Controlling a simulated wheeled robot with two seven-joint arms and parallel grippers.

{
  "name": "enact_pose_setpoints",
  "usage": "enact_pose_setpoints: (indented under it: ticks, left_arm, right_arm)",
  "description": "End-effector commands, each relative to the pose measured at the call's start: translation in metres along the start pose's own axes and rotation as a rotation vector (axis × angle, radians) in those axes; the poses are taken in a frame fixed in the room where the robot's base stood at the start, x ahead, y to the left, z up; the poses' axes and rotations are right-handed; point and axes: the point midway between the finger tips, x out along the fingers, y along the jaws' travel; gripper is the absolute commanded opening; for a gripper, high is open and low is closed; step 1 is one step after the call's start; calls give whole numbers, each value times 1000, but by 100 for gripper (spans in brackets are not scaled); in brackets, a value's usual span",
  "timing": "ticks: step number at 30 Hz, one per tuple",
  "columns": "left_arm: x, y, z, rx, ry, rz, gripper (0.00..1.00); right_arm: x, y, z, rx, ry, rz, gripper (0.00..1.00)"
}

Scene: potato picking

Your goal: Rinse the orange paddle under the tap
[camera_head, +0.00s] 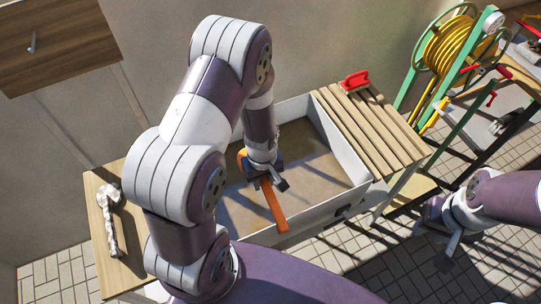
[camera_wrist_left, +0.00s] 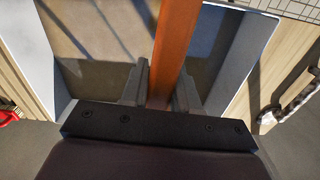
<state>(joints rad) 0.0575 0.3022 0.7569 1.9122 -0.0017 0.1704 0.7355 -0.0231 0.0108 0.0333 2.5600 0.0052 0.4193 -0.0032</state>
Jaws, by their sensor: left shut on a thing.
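The orange paddle (camera_head: 273,206) is held over the grey trough sink (camera_head: 345,150), its straight handle slanting toward the near wall. Its rounded orange end shows partly behind my left wrist. My left gripper (camera_head: 267,180) is shut on the paddle. In the left wrist view the orange shaft (camera_wrist_left: 176,42) runs between the two fingers of the left gripper (camera_wrist_left: 162,88).
A slatted wooden board (camera_head: 372,125) with a red brush-like thing (camera_head: 355,82) adjoins the sink's right side. A green reel stand with yellow hose (camera_head: 447,45) stands back right.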

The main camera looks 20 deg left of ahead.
Motion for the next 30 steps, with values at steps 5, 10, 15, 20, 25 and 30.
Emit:
enact_pose_setpoints:
  ticks: [5,10,15,20,25,30]
  left_arm:
    - [0,0,0,0,0,0,0]
    - [0,0,0,0,0,0,0]
    - [-1,0,0,0,0,0,0]
    - [-17,-8,11,1,-1,-1,0]
    - [-32,-18,26,1,-1,-1,0]
    - [-41,-27,38,0,0,0,0]
  right_arm:
    - [0,0,0,0,0,0,38]
    - [0,0,0,0,0,0,38]
    - [-1,0,0,0,0,0,38]
    - [-19,0,-2,0,0,0,38]
    - [-35,0,-4,0,0,0,38]
    - [-46,0,-6,0,0,0,38]
